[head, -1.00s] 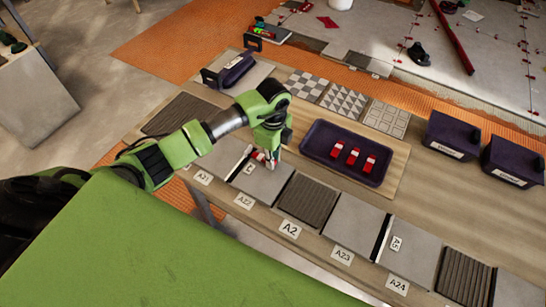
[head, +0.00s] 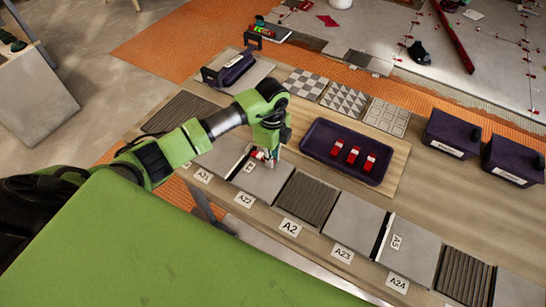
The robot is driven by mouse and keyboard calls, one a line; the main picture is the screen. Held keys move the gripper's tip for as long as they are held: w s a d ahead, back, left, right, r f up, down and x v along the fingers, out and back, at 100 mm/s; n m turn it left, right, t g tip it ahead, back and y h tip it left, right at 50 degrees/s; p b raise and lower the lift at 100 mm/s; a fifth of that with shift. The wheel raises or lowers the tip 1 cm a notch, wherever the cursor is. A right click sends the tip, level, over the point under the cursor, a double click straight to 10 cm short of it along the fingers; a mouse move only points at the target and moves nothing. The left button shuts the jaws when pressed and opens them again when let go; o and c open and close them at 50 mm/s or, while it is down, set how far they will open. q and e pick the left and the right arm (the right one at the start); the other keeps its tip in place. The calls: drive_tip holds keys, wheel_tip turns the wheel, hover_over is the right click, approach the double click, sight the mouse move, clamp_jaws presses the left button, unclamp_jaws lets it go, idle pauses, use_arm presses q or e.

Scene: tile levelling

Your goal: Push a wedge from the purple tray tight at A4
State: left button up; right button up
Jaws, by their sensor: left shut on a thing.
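The purple tray (head: 323,130) lies on a wooden board right of my left gripper, with several red-and-white wedges (head: 353,155) in it. My left gripper (head: 264,158) points down over the grey tile (head: 262,183) behind label A22, shut on a small red wedge (head: 254,154). The wedge is at the far end of the dark joint on that tile's left side; whether it touches the clip there is too small to tell. A small white label (head: 250,167) lies beside this joint; its text is not readable. My right gripper is not in view.
A row of grey and ribbed tiles runs along the bench front, with another joint beside label A5 (head: 396,242). Patterned tiles (head: 344,100) lie behind the purple tray. Two dark bins (head: 451,134) stand at the right. Bare bench lies between bins and row.

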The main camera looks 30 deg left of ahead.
sight(260, 155)
use_arm(q)
drive_tip(key=shift+a, duration=0.7)
drive_tip(key=shift+w+a, duration=0.15)
drive_tip(key=shift+a, duration=0.65)
drive_tip(key=shift+w+a, duration=0.1)
drive_tip(key=shift+a, duration=0.65)
idle(1.0)
drive_tip(key=o, duration=0.8)
drive_tip(key=shift+o, duration=0.2)
drive_tip(key=shift+s, duration=0.1)
